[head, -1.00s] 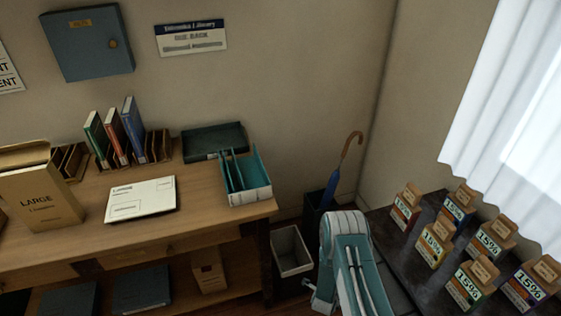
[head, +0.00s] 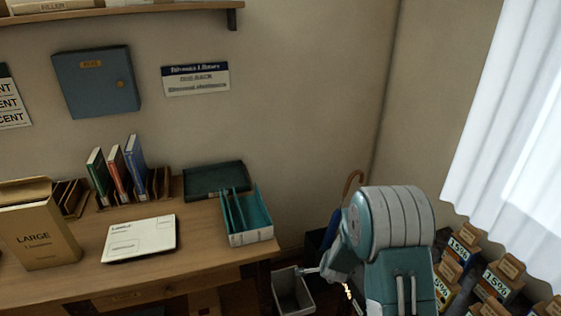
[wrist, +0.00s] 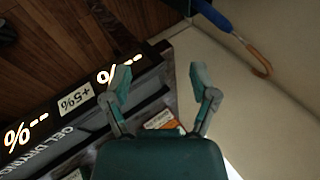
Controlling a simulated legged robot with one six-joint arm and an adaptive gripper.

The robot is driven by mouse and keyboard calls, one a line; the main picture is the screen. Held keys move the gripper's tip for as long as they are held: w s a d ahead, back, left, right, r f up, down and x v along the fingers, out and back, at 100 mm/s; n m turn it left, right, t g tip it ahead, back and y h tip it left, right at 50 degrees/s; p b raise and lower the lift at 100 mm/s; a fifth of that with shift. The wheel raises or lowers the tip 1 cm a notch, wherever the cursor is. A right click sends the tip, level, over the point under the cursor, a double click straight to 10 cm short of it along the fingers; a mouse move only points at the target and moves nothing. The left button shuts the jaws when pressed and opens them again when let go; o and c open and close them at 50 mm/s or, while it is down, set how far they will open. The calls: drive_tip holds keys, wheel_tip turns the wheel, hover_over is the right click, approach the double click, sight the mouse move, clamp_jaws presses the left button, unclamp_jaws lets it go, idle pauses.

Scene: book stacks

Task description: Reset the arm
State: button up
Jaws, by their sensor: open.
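My arm, teal and white, stands folded at the lower right of the head view. My gripper shows in the wrist view (wrist: 162,82), with its two teal fingers spread apart and nothing between them.
A wooden desk (head: 85,280) at left bears a white envelope (head: 140,240), books and a teal file box (head: 262,238). A bin (head: 292,290) and an umbrella (head: 353,182) stand right of it. Several 15% boxes (head: 497,279) sit at lower right, near my arm.

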drive_tip(key=s+a+r+n+y, duration=0.1)
drive_tip(key=s+r+n, duration=0.35)
drive_tip(key=r, duration=0.75)
drive_tip(key=s+r+n, duration=0.4)
drive_tip(key=s+r, duration=0.2)
drive_tip(key=r, duration=0.6)
drive_tip(key=s+d+r+n, duration=0.1)
drive_tip(key=s+r+n, duration=0.3)
drive_tip(key=s, duration=0.7)
drive_tip(key=s+r+n+g, duration=0.1)
drive_tip(key=s+r+n, duration=0.2)
drive_tip(key=s, duration=0.8)
wheel_tip(320, 180, up, 2)
drive_tip(key=shift+s+d+r+n, duration=0.1)
drive_tip(key=shift+s+d+n, duration=0.15)
drive_tip(key=shift+d+n, duration=0.1)
drive_tip(key=shift+c, duration=1.2)
drive_tip(key=shift+a, duration=0.1)
